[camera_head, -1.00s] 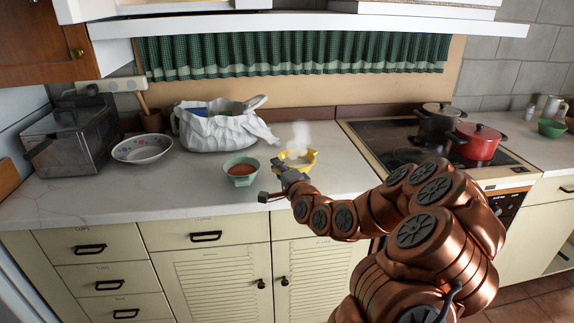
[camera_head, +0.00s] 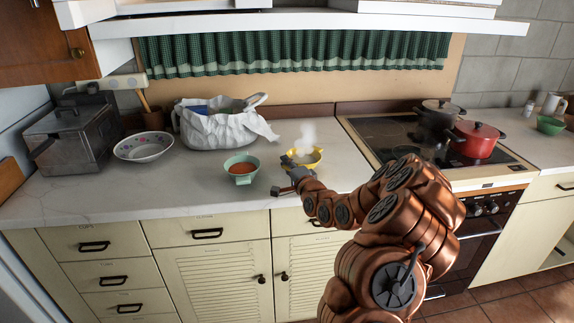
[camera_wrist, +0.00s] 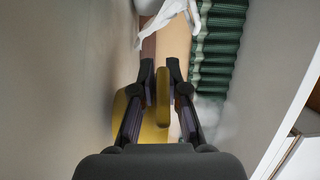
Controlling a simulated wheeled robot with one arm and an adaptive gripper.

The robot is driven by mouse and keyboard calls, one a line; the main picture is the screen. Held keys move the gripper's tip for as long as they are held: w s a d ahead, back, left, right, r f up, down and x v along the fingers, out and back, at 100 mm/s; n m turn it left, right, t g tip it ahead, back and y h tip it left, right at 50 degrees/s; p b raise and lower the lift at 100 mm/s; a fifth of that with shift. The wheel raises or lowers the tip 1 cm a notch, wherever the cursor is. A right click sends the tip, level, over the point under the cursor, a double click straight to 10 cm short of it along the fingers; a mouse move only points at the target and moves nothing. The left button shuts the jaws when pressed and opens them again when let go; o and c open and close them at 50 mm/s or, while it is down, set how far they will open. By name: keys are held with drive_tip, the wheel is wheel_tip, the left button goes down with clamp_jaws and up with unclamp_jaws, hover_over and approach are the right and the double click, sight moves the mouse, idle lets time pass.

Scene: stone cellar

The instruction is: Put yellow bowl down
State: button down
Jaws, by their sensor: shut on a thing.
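The yellow bowl (camera_head: 308,160) is at the front middle of the counter, with steam rising from it. It looks upright, at or just above the counter top; I cannot tell whether it touches. My gripper (camera_head: 292,165) is at the bowl's left front side. In the wrist view, my gripper (camera_wrist: 163,85) is shut on the yellow bowl's rim (camera_wrist: 163,105), with a finger on each side of it. Part of the bowl is hidden behind my gripper.
A green bowl (camera_head: 241,168) with reddish food stands just left. A white bag (camera_head: 205,128) is behind it, and a patterned bowl (camera_head: 143,146) further left. The stove (camera_head: 385,135) with a red pot (camera_head: 475,142) is to the right. Bare counter (camera_head: 120,185) lies at the front left.

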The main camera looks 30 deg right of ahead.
drive_tip(key=shift+f, duration=0.45)
drive_tip(key=c, duration=1.2)
unclamp_jaws()
drive_tip(key=shift+s, duration=0.1)
drive_tip(key=s, duration=0.6)
drive_tip(key=s+a+b, duration=0.1)
drive_tip(key=s, duration=0.2)
drive_tip(key=shift+s, duration=0.25)
drive_tip(key=shift+s+f+p, duration=0.2)
drive_tip(key=shift+s+p, duration=0.95)
drive_tip(key=shift+p, duration=0.15)
